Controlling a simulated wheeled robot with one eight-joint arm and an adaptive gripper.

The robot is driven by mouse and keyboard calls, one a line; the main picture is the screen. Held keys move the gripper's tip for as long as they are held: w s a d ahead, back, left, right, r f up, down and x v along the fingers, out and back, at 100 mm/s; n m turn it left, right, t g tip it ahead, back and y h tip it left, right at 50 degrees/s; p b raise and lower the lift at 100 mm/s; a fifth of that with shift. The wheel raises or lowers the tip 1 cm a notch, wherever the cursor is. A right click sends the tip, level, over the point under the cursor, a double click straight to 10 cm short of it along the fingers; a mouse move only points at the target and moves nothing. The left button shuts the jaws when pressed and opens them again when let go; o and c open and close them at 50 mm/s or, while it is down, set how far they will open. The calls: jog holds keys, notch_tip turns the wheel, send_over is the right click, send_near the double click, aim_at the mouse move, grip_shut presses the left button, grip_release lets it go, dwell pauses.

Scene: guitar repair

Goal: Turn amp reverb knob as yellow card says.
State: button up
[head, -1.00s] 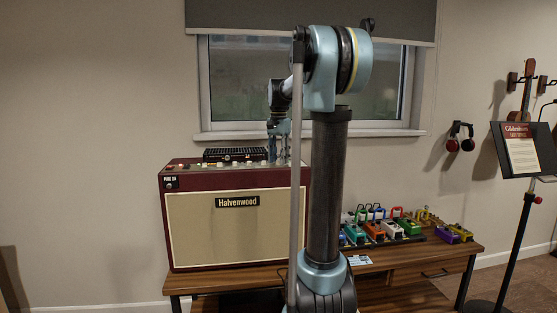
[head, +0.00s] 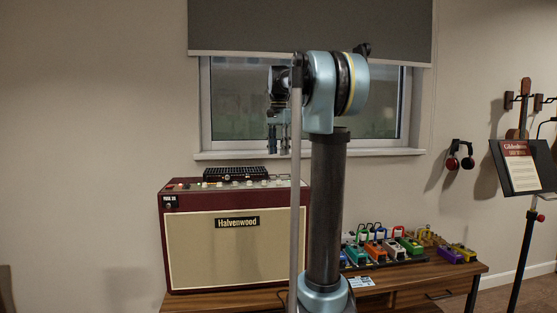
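The dark red amp (head: 180,240) with a beige front and a "Halvenwood" plate stands on the wooden bench. A row of small knobs (head: 250,183) runs along its top panel; which one is reverb is too small to read. My arm hides the panel's right end. My gripper (head: 278,152) points down above the right part of the amp top, clear of it. Its two fingers show a gap with nothing visible between them. No yellow card can be made out.
A black slotted unit (head: 235,173) lies on the amp top. Colourful pedals (head: 395,247) and a small pale card (head: 362,282) are on the bench (head: 220,302) to the right. A music stand (head: 522,168) stands far right. The window (head: 235,105) is behind.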

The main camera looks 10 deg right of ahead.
jog(key=shift+r, duration=0.25)
jog(key=n, duration=1.4)
send_near(279, 182)
jog(key=f, duration=0.5)
jog(key=w+f, duration=0.1)
jog(key=f, duration=0.2)
grip_shut()
